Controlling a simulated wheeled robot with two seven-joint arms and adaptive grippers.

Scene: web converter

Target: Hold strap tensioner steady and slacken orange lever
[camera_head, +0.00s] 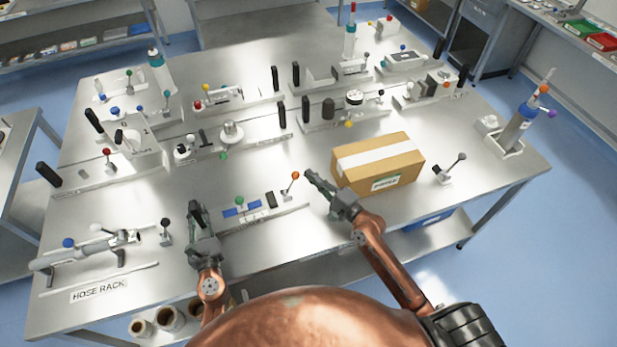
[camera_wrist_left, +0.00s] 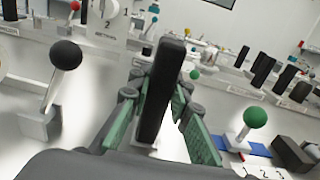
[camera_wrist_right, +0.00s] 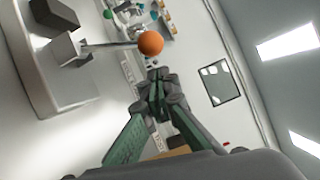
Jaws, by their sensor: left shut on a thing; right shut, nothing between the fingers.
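The strap tensioner is a low pale fixture (camera_head: 283,212) at the front middle of the table, with a blue strip, a green-knobbed lever (camera_head: 239,201) and a dark block. Its orange-knobbed lever (camera_head: 295,176) stands at the right end, tilted; it also shows in the right wrist view (camera_wrist_right: 150,43). My left gripper (camera_head: 196,228) is shut on an upright black handle (camera_wrist_left: 167,85) at the fixture's left end. My right gripper (camera_head: 311,175) is shut and empty, its tips just right of the orange knob; I cannot tell whether they touch.
A taped cardboard box (camera_head: 378,163) sits close behind and right of my right gripper. Several other lever fixtures fill the table behind.

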